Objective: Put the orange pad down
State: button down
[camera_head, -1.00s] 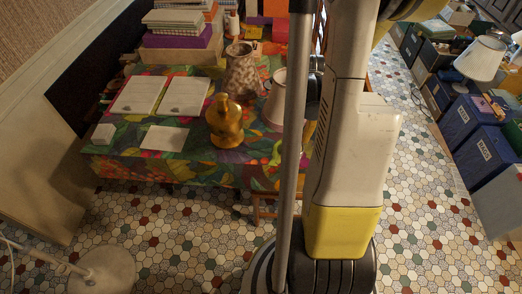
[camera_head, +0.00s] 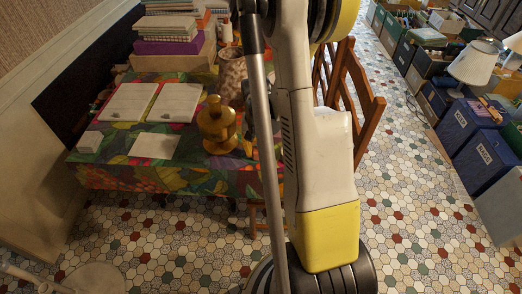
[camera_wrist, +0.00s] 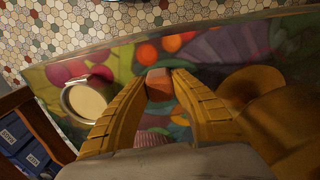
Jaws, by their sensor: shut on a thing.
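In the wrist view, my gripper (camera_wrist: 158,84) has its two yellow fingers shut on the orange pad (camera_wrist: 158,80), a small block pinched between the fingertips. The pad is over the table's colourful patterned cloth (camera_wrist: 205,55); I cannot tell whether it touches the cloth. In the head view, my arm hides the gripper and the pad. The table (camera_head: 200,178) shows there to the left of my arm.
An amber glass jar (camera_head: 217,128) and a patterned vase (camera_head: 232,75) stand on the table near my arm. Open books (camera_head: 150,102) and a stack of books (camera_head: 168,30) lie further left. A pale round vessel (camera_wrist: 88,100) is left of the fingers. A wooden chair (camera_head: 365,95) stands right.

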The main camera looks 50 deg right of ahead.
jog(key=c, duration=1.2)
grip_release()
